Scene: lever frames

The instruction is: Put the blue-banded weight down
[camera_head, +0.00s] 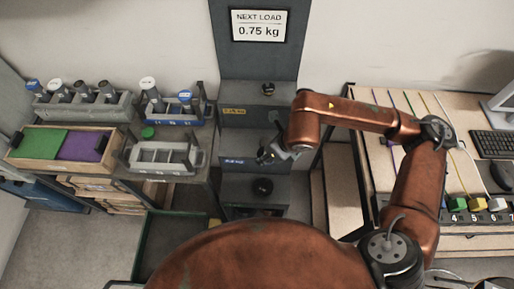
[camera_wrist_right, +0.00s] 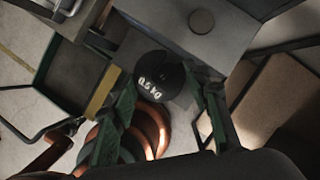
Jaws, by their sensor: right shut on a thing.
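My right gripper (camera_head: 272,153) is in front of the dark rack (camera_head: 240,145), at the level of the shelf with the blue label (camera_head: 233,161). In the right wrist view the two green fingers of this gripper (camera_wrist_right: 160,88) are shut on a dark round weight (camera_wrist_right: 158,72) with white markings on its top. No blue band shows on it from this angle, and the gripper hides most of it in the head view. Whether it touches a shelf cannot be told. My left gripper is not in view.
Another black weight (camera_head: 262,187) sits lower on the rack, and a small dark one (camera_head: 267,89) sits higher up. A sign (camera_head: 258,25) reads 0.75 kg. A green-edged bin (camera_head: 142,245) stands low left of the rack. A bench (camera_head: 490,240) stands right.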

